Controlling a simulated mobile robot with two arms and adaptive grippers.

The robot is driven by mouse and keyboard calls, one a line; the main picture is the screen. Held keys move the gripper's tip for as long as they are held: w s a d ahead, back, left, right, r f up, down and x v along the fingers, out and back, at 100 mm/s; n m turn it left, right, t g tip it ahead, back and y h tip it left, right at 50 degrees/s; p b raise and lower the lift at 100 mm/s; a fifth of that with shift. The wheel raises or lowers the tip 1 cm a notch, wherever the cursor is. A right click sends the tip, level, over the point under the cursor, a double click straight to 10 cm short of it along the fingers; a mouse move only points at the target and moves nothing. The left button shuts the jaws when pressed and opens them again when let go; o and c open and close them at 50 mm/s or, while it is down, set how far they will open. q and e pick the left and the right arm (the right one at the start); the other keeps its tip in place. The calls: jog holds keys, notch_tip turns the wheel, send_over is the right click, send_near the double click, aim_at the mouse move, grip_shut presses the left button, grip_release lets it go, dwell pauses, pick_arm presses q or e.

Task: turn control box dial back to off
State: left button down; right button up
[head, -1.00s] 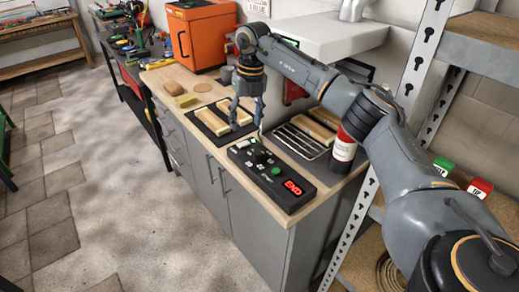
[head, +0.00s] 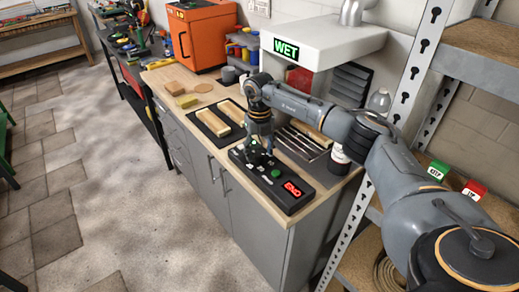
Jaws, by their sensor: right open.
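The black control box (head: 298,206) lies on the wooden worktop, with a lit red display (head: 291,189), a green button (head: 275,172) and small light switches. My right gripper (head: 260,157) points down over the far-left end of the box, its fingers around the spot where the dial sits. It is open. The fingers hide most of the dial, so I cannot tell its setting or whether they touch it. My left gripper is not in view.
Wood blocks (head: 210,122) lie on a black plate behind the box. A slatted metal rack (head: 299,146) and a dark bottle (head: 339,158) stand to the right. An orange machine (head: 203,33) stands at the back.

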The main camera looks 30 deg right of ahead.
jog(key=shift+f, duration=0.3)
jog(key=c, duration=1.1)
jog(key=shift+c, duration=0.2)
